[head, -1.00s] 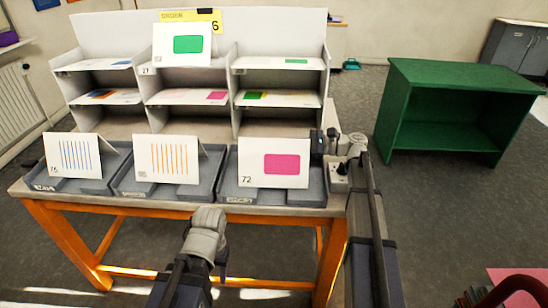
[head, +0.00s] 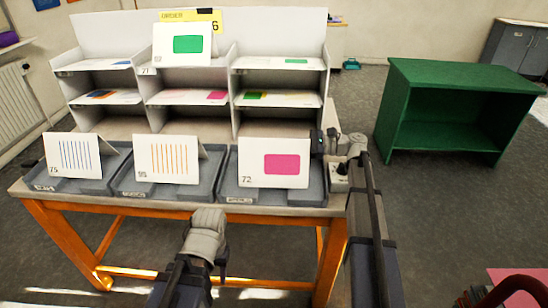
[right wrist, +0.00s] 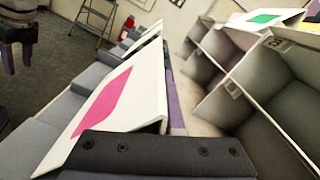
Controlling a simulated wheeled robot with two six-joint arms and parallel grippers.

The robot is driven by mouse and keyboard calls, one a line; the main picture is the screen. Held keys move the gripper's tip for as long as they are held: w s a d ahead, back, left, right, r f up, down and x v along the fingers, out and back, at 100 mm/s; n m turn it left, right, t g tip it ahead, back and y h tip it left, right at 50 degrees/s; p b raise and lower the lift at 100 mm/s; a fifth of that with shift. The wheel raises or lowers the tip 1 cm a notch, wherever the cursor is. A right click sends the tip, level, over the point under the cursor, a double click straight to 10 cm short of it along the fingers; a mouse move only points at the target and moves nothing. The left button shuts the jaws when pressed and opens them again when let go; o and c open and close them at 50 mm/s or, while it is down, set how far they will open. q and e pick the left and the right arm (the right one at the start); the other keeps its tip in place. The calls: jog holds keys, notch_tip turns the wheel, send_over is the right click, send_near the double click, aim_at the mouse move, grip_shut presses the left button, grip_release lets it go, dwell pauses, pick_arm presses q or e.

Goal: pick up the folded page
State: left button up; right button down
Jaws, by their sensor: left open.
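A white folded page with a pink rectangle (head: 274,163) stands tented in the right grey tray (head: 330,190). My right gripper (head: 325,143) is at its right end, by the upper edge. In the right wrist view the same page (right wrist: 120,105) fills the middle, with a dark bar of my gripper (right wrist: 155,150) across its near end. Whether the jaws are open or shut on it is hidden. My left gripper (head: 212,262) hangs low in front of the table, away from the pages. In the right wrist view the left gripper (right wrist: 20,58) is open and empty, pointing down.
Folded pages with blue stripes (head: 72,156) and orange stripes (head: 168,159) stand in the left and middle trays. A green-marked page (head: 182,44) leans atop the white shelf unit (head: 238,62) behind. A green cabinet (head: 455,75) stands at right, with open floor before it.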

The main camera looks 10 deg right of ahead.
jog(key=shift+r, duration=0.15)
notch_tip(320, 180, up, 20)
jog(key=p, duration=2)
jog(key=shift+f, duration=0.2)
